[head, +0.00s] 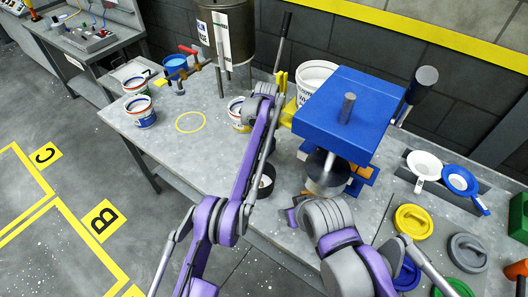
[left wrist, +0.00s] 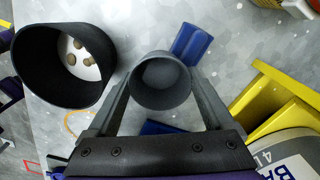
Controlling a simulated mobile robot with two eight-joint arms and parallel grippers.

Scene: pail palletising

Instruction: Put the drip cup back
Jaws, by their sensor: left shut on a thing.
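In the left wrist view my left gripper (left wrist: 160,95) is shut on a small round dark grey cup (left wrist: 161,82), which I take for the drip cup. The cup sits between the two fingers with its open mouth toward the camera. In the head view my own left arm hides the fingers and the cup. A larger black cup (left wrist: 65,62) with a pale bottom and several brown spots stands to the left of the fingers; in the head view it (head: 265,183) is near the bench's front edge.
A blue press (head: 345,115) stands right of my left arm, beside a white pail (head: 316,78). A yellow bracket (left wrist: 265,95) is close right of the held cup. Small paint cans (head: 141,111) stand left. The bench (head: 205,150) is clear around the yellow ring (head: 190,122).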

